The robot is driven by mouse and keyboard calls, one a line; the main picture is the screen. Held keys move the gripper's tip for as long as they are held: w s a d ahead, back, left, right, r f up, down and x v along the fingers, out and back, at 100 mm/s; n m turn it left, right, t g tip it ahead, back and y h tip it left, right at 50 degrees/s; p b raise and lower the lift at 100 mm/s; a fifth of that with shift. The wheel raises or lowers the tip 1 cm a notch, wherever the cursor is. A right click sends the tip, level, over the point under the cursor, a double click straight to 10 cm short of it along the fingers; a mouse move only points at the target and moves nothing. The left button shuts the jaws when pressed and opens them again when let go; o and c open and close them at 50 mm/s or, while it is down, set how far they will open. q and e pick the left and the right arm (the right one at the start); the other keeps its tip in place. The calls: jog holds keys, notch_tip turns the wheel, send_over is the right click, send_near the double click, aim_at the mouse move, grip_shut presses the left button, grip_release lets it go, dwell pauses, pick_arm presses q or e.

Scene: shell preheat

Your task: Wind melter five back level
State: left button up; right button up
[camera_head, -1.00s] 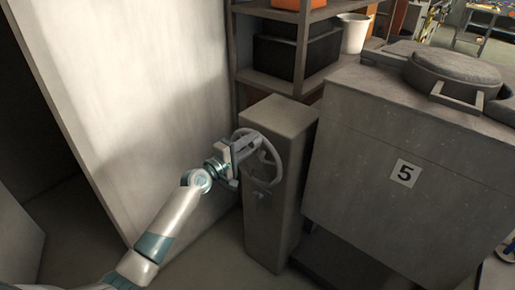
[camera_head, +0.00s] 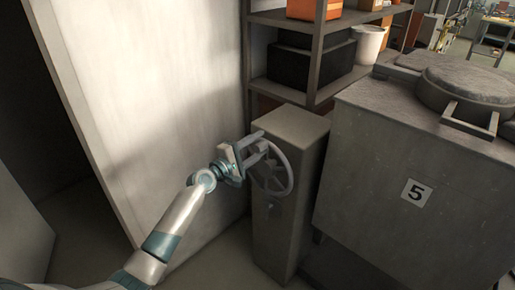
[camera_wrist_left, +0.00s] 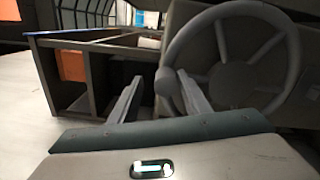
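Melter five (camera_head: 400,165) is a large grey box with a "5" label (camera_head: 416,192) and a round lid (camera_head: 478,82) on top, at the right of the head view. I cannot tell exactly how level it is. A grey spoked handwheel (camera_head: 289,181) is on the side of a square pedestal (camera_head: 292,124) left of it. In the left wrist view the wheel (camera_wrist_left: 283,45) fills the upper right, with a round knob (camera_wrist_left: 168,84) on its rim. My left gripper (camera_head: 254,156) is at the wheel's left rim. Its fingers are apart, with the knob showing between them, nearer the right finger. My right gripper is not in view.
A pale panel (camera_head: 150,110) stands left of the pedestal, close to my left arm. Behind is a shelf rack (camera_head: 314,65) with a black box (camera_head: 297,62), orange bins (camera_head: 315,9) and a white bucket (camera_head: 368,42). Some floor shows in front of the pedestal.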

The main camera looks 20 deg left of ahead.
pick_arm(q)
jog(key=shift+w+d+f, duration=0.1)
jog(key=shift+d+f, duration=0.1)
jog(key=shift+f, duration=0.1)
jog(key=shift+v, duration=1)
jog(key=b+v, duration=0.3)
jog(key=v, duration=1.2)
jog(key=shift+s+r, duration=0.2)
jog(key=shift+f, duration=0.1)
